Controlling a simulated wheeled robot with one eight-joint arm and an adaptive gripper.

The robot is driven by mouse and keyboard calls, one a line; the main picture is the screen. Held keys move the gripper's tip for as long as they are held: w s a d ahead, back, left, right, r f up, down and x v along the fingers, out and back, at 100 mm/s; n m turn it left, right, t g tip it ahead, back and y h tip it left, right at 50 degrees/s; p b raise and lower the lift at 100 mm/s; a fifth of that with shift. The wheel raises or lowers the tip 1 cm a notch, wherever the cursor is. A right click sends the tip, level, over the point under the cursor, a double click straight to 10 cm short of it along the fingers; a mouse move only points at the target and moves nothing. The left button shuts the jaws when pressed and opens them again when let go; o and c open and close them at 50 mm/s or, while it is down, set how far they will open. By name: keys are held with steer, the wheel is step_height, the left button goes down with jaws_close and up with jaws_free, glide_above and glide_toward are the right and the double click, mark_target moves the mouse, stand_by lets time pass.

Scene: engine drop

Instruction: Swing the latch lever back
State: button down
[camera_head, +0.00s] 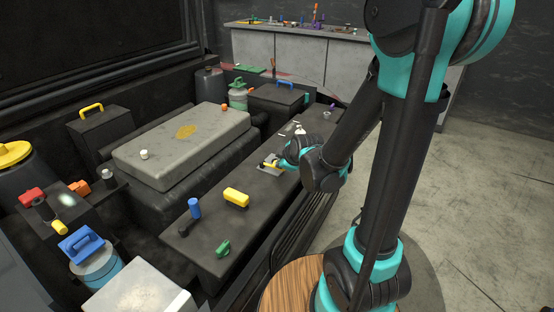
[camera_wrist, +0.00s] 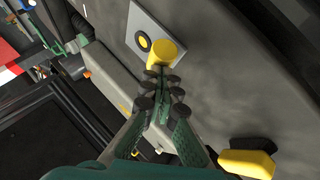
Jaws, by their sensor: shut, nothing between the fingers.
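The latch lever (camera_head: 270,163) is yellow and sits on a small grey plate on the dark bench top. In the wrist view its thick yellow knob (camera_wrist: 165,53) stands near a dark round pivot with a yellow centre, on the pale plate (camera_wrist: 150,15). My gripper (camera_wrist: 162,82) is shut and empty, its fingertips together just below the knob. I cannot tell whether they touch it. In the head view my gripper (camera_head: 284,162) is at the lever's right side and low over the bench, partly hiding the plate.
A yellow handle block (camera_head: 236,197) stands on the same bench, with a blue cylinder (camera_head: 194,208) and a green piece (camera_head: 223,248) nearer the front. A large grey cover (camera_head: 185,145) lies to the left. Small white parts (camera_head: 299,129) lie behind the lever.

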steer(key=shift+s+d+f, duration=0.1)
steer(key=shift+d+f, duration=0.1)
steer(key=shift+f, duration=0.25)
stand_by(0.3)
steer(key=shift+a, duration=0.1)
steer(key=shift+w+a+r, duration=0.1)
steer(key=shift+w+a, duration=0.35)
steer(key=shift+a, duration=0.15)
